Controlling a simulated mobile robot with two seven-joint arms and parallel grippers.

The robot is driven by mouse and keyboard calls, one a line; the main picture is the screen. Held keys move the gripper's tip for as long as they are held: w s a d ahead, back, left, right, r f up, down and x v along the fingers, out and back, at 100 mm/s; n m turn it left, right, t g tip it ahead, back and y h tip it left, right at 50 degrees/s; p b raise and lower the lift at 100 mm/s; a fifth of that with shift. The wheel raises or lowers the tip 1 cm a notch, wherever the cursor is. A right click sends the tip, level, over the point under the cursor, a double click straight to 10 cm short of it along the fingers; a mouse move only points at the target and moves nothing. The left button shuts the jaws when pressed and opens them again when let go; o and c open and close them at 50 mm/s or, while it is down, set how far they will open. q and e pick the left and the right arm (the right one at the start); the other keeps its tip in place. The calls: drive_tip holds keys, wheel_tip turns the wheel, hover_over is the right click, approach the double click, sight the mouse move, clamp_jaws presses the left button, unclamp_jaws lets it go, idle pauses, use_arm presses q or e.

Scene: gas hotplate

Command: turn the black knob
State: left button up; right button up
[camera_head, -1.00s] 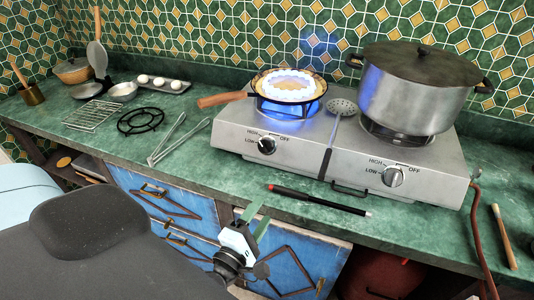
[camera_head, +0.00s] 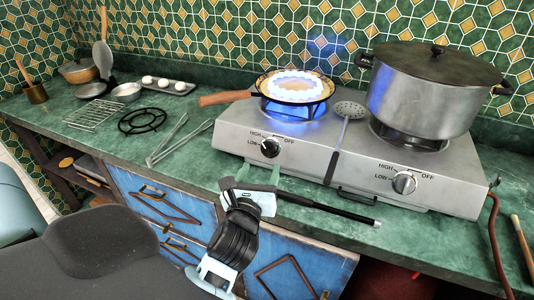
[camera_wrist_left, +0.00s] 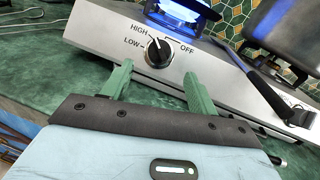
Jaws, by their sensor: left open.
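The black knob (camera_head: 270,147) is on the front panel of the steel gas hotplate (camera_head: 225,140), below the left burner, between the HIGH, LOW and OFF labels. It also shows in the left wrist view (camera_wrist_left: 158,52), its white pointer line tilted toward HIGH. A blue flame burns above it under the pan. My left gripper (camera_head: 258,176) is in front of and below the knob, apart from it. In the left wrist view its two green fingers (camera_wrist_left: 158,82) are spread and empty, with the knob beyond and between them. My right gripper is not in view.
A silver knob (camera_head: 404,182) is on the right of the panel, below a large pot (camera_head: 420,95). A frying pan (camera_head: 292,88) sits on the lit burner. A black lighter-like stick (camera_head: 325,207) lies before the hotplate, partly behind my gripper. Tongs (camera_head: 180,140) lie to the left.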

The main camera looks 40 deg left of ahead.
sight(267, 154)
use_arm(q)
drive_tip(key=x, duration=0.7)
drive_tip(key=shift+w+a, duration=0.1)
drive_tip(key=shift+w, duration=0.15)
drive_tip(key=shift+p, duration=0.3)
drive_tip(key=c, duration=1)
